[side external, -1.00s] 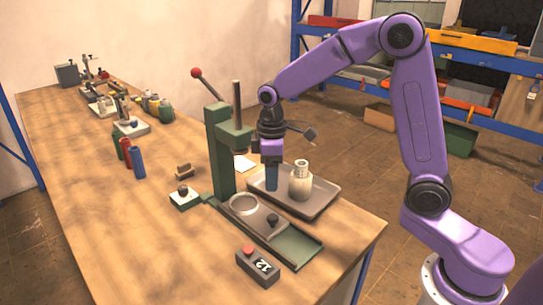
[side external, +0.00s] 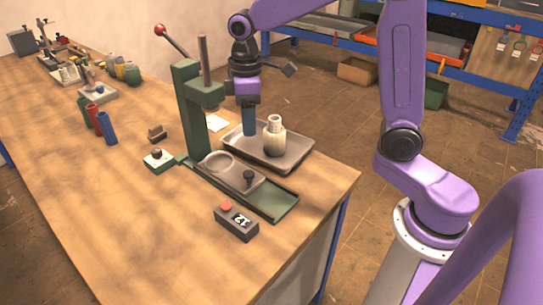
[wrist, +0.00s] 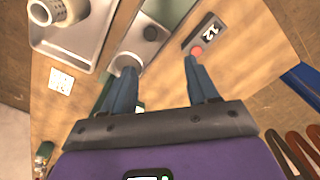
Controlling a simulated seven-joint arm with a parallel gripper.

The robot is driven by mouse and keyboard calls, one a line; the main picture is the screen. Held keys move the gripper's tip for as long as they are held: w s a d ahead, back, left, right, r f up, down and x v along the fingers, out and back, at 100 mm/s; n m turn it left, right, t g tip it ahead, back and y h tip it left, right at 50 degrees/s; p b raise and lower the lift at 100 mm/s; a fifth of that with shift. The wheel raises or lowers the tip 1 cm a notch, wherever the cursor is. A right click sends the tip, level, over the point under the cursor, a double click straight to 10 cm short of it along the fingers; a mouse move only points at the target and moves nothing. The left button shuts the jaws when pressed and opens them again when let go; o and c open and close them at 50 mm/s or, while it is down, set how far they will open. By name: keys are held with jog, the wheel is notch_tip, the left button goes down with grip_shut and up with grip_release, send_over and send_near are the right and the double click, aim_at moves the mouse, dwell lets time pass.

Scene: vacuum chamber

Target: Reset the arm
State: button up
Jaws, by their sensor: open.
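My gripper (side external: 249,121) points down and is open and empty. In the side external view its blue fingers overlap the far left part of the grey tray (side external: 300,161); their height above it is hard to tell. In the wrist view both fingers show apart, with the gap between their tips (wrist: 159,66) clear. A pale bottle (side external: 274,138) stands upright in the tray, right of the fingers and apart from them. It also shows in the wrist view (wrist: 58,12), upper left.
A green press (side external: 191,110) with a red-knobbed lever stands close left of my gripper. Its base (side external: 270,201) lies in front. A control box (side external: 236,223) with a red button sits near the front edge. Several coloured cylinders (side external: 107,128) stand left. The table's left foreground is clear.

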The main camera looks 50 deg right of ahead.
jog(key=s+d+f+n, duration=0.1)
jog(key=s, duration=1.2)
jog(key=s+d+f+n, duration=0.1)
jog(key=s+f+n, duration=0.1)
jog(key=s, duration=1.1)
jog(key=shift+s+d, duration=0.15)
jog(key=shift+d, duration=0.25)
